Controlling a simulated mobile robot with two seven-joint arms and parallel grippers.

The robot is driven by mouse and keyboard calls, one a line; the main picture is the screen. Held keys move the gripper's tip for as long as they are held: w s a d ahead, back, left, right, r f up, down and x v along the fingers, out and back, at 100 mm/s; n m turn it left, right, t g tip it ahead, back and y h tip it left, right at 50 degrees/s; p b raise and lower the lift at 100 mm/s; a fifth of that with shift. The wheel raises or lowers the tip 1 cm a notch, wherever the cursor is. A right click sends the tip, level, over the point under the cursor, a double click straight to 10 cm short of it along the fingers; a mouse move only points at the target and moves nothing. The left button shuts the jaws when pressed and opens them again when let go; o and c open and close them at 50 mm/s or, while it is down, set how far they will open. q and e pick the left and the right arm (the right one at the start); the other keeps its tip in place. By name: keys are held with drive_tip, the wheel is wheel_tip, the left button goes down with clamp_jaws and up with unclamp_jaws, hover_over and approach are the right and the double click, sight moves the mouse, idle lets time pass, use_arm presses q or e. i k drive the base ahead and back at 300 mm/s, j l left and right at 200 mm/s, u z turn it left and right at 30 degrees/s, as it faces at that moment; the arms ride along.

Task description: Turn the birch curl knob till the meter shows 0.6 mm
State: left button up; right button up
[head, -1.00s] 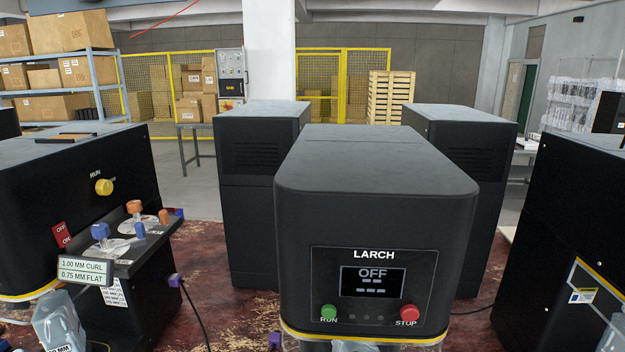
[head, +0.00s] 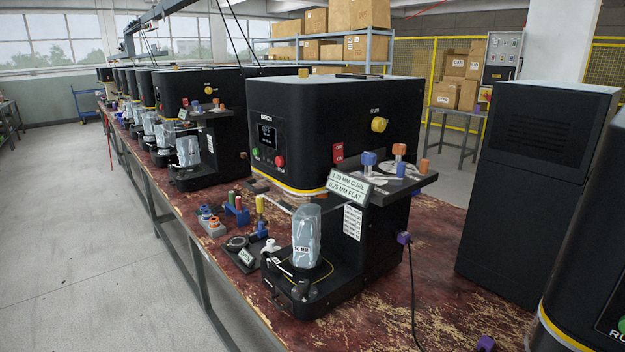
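The black machine marked BIRCH (head: 335,120) stands on the worn red bench in the middle of the head view. A small dark screen (head: 267,135) is on its front; its reading is too small to make out. A side shelf (head: 420,183) carries a larger blue knob (head: 369,159) and a larger orange knob (head: 399,150) on pale round dials, with a smaller blue piece and a smaller orange piece beside them. A sign (head: 346,188) there reads 1.00 MM CURL, 0.75 MM FLAT. I cannot tell which knob is the curl knob. Neither gripper is in view.
A grey transparent pouch-like object (head: 306,238) stands on the machine's lower base. A yellow knob (head: 379,125) and red switch (head: 338,153) are on the machine's side. More machines line the bench; the left floor (head: 90,240) is clear.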

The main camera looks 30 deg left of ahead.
sight(368, 158)
drive_tip(key=u, duration=0.9)
